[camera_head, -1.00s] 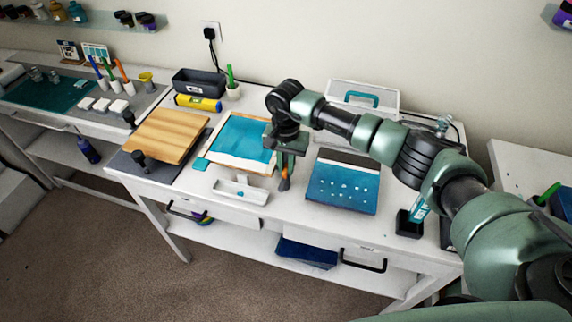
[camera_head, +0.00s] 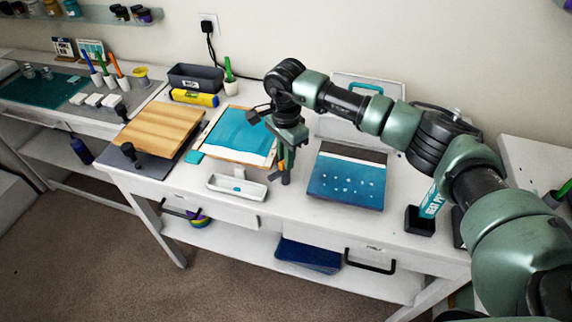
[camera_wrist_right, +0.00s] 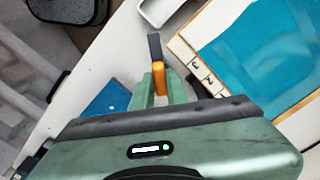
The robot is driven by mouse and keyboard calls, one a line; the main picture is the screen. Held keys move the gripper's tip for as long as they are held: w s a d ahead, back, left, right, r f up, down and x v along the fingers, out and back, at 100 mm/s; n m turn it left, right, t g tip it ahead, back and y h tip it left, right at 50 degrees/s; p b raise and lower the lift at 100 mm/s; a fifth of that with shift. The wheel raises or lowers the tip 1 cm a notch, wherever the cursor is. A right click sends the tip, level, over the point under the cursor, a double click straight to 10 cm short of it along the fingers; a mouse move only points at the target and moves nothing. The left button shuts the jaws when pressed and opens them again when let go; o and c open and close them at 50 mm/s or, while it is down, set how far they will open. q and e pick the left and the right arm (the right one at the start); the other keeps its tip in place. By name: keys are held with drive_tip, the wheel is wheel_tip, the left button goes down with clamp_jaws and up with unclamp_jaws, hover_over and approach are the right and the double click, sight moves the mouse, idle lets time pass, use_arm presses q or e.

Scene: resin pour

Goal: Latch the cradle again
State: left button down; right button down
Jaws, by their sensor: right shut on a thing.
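A wooden-framed panel with a glossy blue surface (camera_head: 238,132), which I take to be the cradle, lies on the white workbench. It also shows in the right wrist view (camera_wrist_right: 262,55). My right gripper (camera_head: 287,168) is at its right front corner, pointing down. In the right wrist view its fingers (camera_wrist_right: 158,92) are shut on an orange piece (camera_wrist_right: 159,77), with a dark grey bar (camera_wrist_right: 154,47) just beyond. The fingers hide part of this orange-and-grey lever, and I cannot tell whether it is latched. My left gripper is not in view.
A white tray (camera_head: 237,195) sits in front of the framed panel. A dotted blue panel (camera_head: 346,189) lies to the right, a wooden board (camera_head: 158,133) to the left. A black holder (camera_head: 419,222) stands at the right front.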

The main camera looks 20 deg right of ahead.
drive_tip(key=m+b, duration=0.4)
drive_tip(key=m, duration=0.1)
drive_tip(key=shift+f+m, duration=0.1)
drive_tip(key=shift+m, duration=0.2)
drive_tip(key=m+b, duration=0.2)
drive_tip(key=m, duration=0.1)
drive_tip(key=shift+r+m+b, duration=0.2)
drive_tip(key=shift+m+b, duration=0.15)
drive_tip(key=shift+m, duration=0.65)
drive_tip(key=shift+w, duration=0.1)
drive_tip(key=c, duration=1.4)
unclamp_jaws()
wheel_tip(320, 180, up, 6)
drive_tip(key=shift+r+b, duration=0.25)
drive_tip(key=shift+b, duration=0.7)
drive_tip(key=shift+r, duration=0.65)
